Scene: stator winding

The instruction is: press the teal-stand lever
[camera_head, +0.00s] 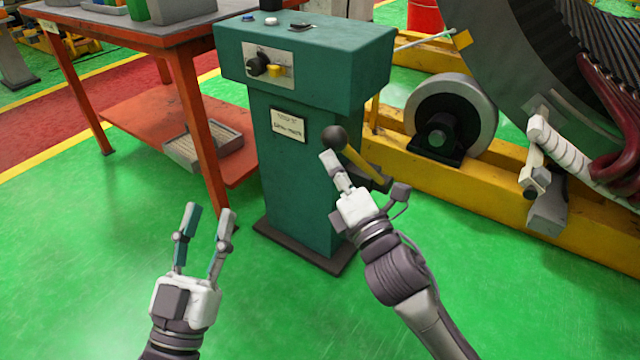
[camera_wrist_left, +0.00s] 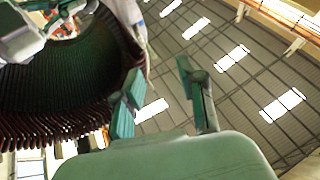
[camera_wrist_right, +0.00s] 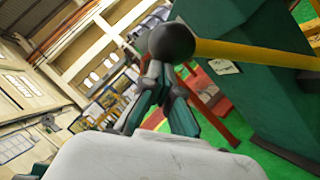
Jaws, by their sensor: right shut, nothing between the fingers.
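The teal stand (camera_head: 300,90) stands in the middle of the head view. Its lever is a yellow bar (camera_head: 362,165) with a black ball knob (camera_head: 334,138), sticking out from the stand's right side. My right gripper (camera_head: 328,158) is shut and empty, its tips just below the knob in the head view; I cannot tell whether they touch. The right wrist view shows the knob (camera_wrist_right: 171,42) just beyond the fingertips and the yellow bar (camera_wrist_right: 250,52) running right. My left gripper (camera_head: 208,208) is open and empty, low in front of the stand's left side. It points upward.
An orange table (camera_head: 140,40) with a lower shelf stands at the left. A large stator (camera_head: 540,60) on a yellow frame (camera_head: 480,175) with a grey roller (camera_head: 450,110) fills the right. Green floor (camera_head: 90,250) is clear in front.

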